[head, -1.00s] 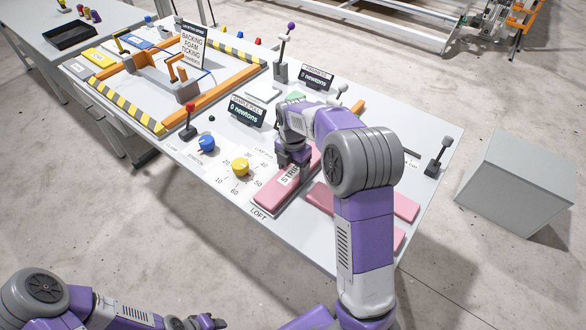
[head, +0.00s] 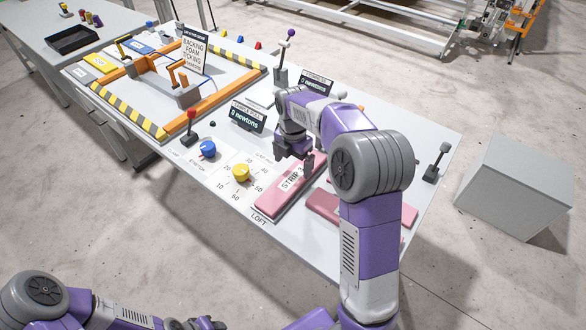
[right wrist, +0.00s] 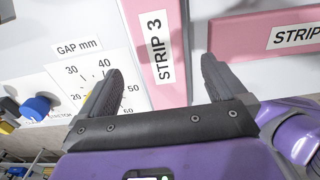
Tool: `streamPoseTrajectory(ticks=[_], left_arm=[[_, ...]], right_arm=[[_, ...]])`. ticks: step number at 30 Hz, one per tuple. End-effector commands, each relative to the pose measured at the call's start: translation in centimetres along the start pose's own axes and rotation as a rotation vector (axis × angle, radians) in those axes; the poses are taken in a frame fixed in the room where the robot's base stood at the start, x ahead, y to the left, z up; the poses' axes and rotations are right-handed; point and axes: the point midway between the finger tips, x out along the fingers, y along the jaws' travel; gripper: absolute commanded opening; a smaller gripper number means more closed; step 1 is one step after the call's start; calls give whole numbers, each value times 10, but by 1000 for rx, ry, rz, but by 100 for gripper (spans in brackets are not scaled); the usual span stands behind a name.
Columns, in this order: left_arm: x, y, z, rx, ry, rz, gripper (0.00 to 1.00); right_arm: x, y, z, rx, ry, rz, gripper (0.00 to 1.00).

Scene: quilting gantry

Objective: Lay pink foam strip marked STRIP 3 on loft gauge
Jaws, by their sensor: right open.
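The pink foam strip marked STRIP 3 (head: 268,203) lies flat along the spot labelled LOFT (head: 259,219), right of the yellow dial. The gauge surface beneath is mostly hidden by the strip. My right gripper (head: 296,160) is open above the strip's far part, apart from it. In the right wrist view, STRIP 3 (right wrist: 157,45) shows between and beyond the spread fingers (right wrist: 160,66), with nothing held. My left gripper (head: 207,323) is low at the bottom edge, away from the table; its jaws are too small to read.
Other pink strips (head: 322,207) lie to the right, partly behind my right arm. The yellow dial (head: 241,173), blue knob (head: 208,149) and force display (head: 247,115) stand left of the strip. An orange frame (head: 205,113) fills the table's left side. A grey box (head: 515,185) stands on the floor.

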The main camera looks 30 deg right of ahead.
Motion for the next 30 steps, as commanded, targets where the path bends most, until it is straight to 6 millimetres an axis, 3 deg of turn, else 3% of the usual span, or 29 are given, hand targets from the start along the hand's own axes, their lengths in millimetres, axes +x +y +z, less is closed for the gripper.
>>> streamPoseTrajectory(ticks=[3, 10, 30], left_arm=[[-10, 4, 0, 0, 0, 0, 43], [-17, 6, 1, 0, 0, 0, 43], [-20, 7, 1, 0, 0, 0, 43]], right_arm=[[-29, 0, 0, 1, -2, 3, 98], [-59, 0, 0, 1, -1, 0, 98], [-65, 0, 0, 0, 0, -1, 98]])
